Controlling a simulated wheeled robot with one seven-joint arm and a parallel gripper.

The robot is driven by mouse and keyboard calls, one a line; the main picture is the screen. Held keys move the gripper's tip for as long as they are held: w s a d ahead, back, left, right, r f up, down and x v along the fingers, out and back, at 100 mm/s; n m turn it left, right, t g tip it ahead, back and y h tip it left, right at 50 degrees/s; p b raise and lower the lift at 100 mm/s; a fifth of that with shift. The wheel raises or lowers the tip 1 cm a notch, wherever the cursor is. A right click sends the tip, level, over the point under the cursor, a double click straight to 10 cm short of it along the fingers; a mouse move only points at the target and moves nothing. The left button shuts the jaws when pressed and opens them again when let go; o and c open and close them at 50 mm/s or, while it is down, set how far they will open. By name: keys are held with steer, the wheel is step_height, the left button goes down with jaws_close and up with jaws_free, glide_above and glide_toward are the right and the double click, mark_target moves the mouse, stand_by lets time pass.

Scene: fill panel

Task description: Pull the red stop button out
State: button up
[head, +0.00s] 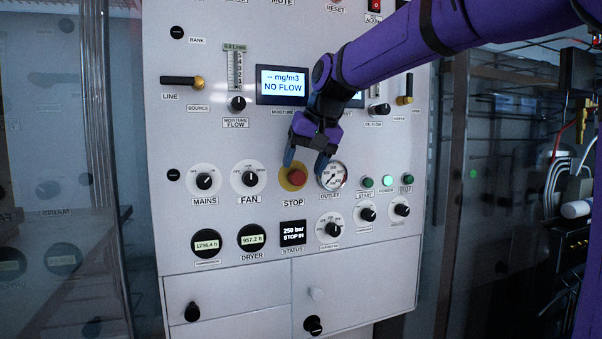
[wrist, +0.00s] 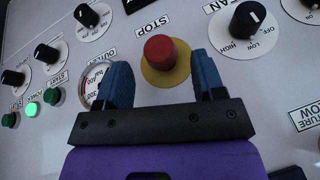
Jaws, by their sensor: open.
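The red stop button (head: 297,176) sits on a yellow round plate (head: 286,184) in the middle of the panel, above the STOP label. It also shows in the wrist view (wrist: 159,51), between and beyond my fingertips. My gripper (head: 309,162) is open, with a blue finger to each side of the button's line in the wrist view (wrist: 163,68). Nothing is between the fingers, and I see no contact with the button.
The outlet gauge (head: 332,176) is close to the right of the button, near one finger. The FAN knob (head: 250,179) is to its left. A lit green POWER lamp (head: 387,181) is between green buttons. A wide screen (head: 284,84) reads NO FLOW.

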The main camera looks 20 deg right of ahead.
mark_target(300, 171)
steer(key=shift+x, duration=1.6)
steer(key=shift+r, duration=0.1)
jaws_close()
steer(key=shift+s, duration=0.65)
jaws_free()
steer(key=shift+s, duration=0.1)
